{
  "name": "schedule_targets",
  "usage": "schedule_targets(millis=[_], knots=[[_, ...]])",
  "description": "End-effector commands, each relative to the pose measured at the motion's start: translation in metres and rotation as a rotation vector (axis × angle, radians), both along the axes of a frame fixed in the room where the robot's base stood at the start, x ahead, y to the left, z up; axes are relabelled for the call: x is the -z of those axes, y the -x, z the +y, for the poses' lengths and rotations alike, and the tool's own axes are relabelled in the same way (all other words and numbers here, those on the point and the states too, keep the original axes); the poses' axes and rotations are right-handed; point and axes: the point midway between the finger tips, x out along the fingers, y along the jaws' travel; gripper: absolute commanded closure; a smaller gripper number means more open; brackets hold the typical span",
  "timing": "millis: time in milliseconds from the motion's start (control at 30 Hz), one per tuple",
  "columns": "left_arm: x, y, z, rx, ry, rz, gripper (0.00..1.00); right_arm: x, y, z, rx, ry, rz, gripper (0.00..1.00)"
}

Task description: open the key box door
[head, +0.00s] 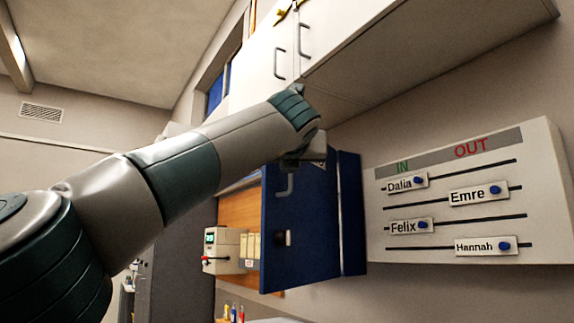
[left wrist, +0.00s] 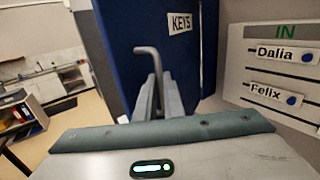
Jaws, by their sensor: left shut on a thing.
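The key box (head: 352,215) is dark blue and hangs on the wall, left of the name board. Its blue door (head: 305,225) appears swung out from the box, its outer face toward me; the inside is hidden. The door carries a grey bar handle (head: 284,186) and a small lock (head: 283,238). My right gripper is out of view.
A white IN/OUT board (head: 470,225) with name sliders is on the wall at the right. White cabinets (head: 350,35) hang above. The wrist view shows open floor at left.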

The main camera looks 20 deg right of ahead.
Motion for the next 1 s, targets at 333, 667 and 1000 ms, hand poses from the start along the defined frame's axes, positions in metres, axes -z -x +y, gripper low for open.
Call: schedule_targets(millis=[333,667,1000], knots=[[-0.0028,0.0006,-0.0031,-0.007,-0.001,-0.010,1.00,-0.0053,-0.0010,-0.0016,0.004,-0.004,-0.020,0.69],[-0.0018,0.0000,-0.0022,-0.009,-0.001,-0.007,0.73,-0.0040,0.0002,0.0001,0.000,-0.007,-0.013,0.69],[-0.0007,0.0024,-0.0001,-0.010,0.000,-0.005,0.73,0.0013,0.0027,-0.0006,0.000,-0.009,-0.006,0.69]])
